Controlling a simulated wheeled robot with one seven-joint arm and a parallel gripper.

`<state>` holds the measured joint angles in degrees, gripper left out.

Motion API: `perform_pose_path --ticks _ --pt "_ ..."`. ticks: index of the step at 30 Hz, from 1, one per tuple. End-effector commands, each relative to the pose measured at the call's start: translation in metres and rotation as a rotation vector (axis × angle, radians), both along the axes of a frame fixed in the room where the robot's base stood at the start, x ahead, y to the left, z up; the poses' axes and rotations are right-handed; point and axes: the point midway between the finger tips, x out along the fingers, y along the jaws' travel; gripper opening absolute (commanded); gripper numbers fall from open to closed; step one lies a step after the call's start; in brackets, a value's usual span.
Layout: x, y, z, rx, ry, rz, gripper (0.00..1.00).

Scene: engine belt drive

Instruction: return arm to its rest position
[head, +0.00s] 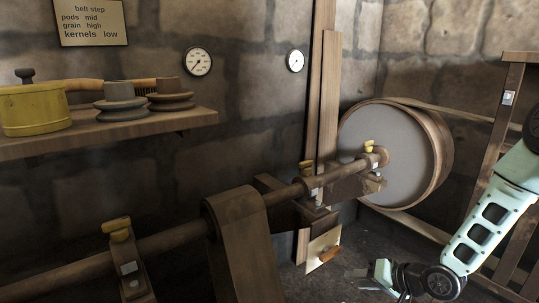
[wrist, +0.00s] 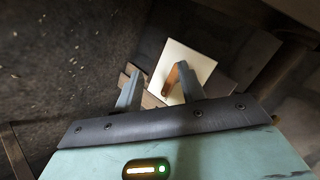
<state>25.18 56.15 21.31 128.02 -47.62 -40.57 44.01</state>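My gripper (wrist: 160,90) shows in the wrist view with its two fingers apart and nothing held between them. In the head view my arm comes in from the right edge, its pale green link slanting down to the gripper end (head: 365,277) near the bottom. Beyond the fingers in the wrist view is a pale square plate (wrist: 190,66) with a brown wooden handle (wrist: 172,80). The same plate shows in the head view (head: 317,248), below the shaft and left of my gripper, apart from it.
A shaft (head: 180,238) with a large drum wheel (head: 385,155) and a belt (head: 243,245) crosses the room. A shelf (head: 110,132) at left holds a yellow pot (head: 33,108) and two pulleys (head: 120,100). A wooden frame (head: 500,120) stands at right, near my arm.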

Motion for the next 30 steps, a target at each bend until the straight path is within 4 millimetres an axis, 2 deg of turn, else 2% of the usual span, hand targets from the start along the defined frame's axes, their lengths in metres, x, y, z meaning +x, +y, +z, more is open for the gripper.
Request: perform_pose_path --ticks 1,5,8,11,15,21,30 --pt "-0.004 0.013 0.014 -0.092 0.002 0.055 0.4" --pt "-0.023 0.036 0.042 -0.308 0.033 0.174 0.4" --pt "-0.046 0.052 0.067 -0.452 0.058 0.263 0.4" --pt "-0.077 0.067 0.093 -0.577 0.086 0.352 0.4" --pt "-0.13 0.085 0.13 -0.716 0.13 0.481 0.4" --pt "-0.208 0.097 0.169 -0.825 0.193 0.646 0.4" --pt "-0.303 0.1 0.205 -0.875 0.255 0.854 0.4"
